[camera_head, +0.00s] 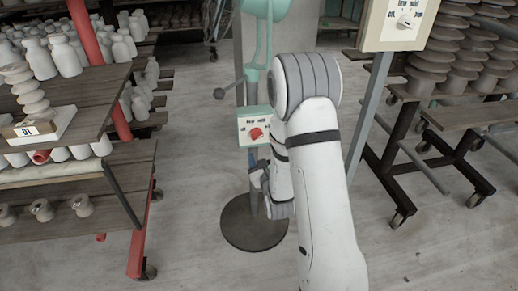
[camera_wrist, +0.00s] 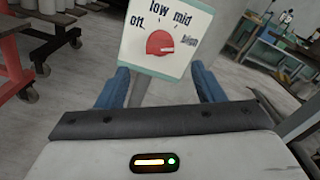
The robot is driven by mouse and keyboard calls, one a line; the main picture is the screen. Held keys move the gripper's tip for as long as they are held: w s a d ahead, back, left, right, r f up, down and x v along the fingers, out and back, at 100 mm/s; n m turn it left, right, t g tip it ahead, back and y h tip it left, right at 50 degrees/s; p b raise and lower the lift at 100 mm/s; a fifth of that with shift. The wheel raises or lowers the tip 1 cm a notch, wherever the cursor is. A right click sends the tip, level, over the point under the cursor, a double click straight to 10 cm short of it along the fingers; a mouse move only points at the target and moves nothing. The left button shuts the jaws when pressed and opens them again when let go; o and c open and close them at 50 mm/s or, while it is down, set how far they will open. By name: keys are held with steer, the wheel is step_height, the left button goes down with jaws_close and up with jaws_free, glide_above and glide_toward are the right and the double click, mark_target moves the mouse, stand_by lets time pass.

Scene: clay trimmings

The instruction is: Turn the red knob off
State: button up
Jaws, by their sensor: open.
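The red knob (camera_head: 256,133) sits on a white dial panel (camera_head: 245,128) on a teal-topped stand in the head view. In the wrist view the red knob (camera_wrist: 160,43) is on the panel (camera_wrist: 140,60), with off, low, mid and a partly blurred high label around it. A pale mark on the knob appears to lie toward the high side. My gripper (camera_wrist: 160,70) is open and empty, its blue fingers apart to either side, below the knob in the picture. In the head view my gripper (camera_head: 251,160) is just below the panel, partly hidden by my arm.
A shelf rack (camera_head: 80,95) with pale bottles is at left, and a wheeled cart (camera_head: 440,115) with stacked pottery at right. The stand's round dark base (camera_head: 240,230) rests on open floor.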

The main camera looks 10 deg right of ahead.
mark_target(258, 137)
steer(key=shift+m, duration=0.3)
steer(key=w, duration=0.7)
steer(key=shift+w+f, duration=0.15)
steer(key=shift+w, duration=0.2)
steer(key=shift+c, duration=0.4)
steer(key=c, duration=0.9)
steer(key=shift+d, duration=0.15)
steer(key=shift+b, duration=0.45)
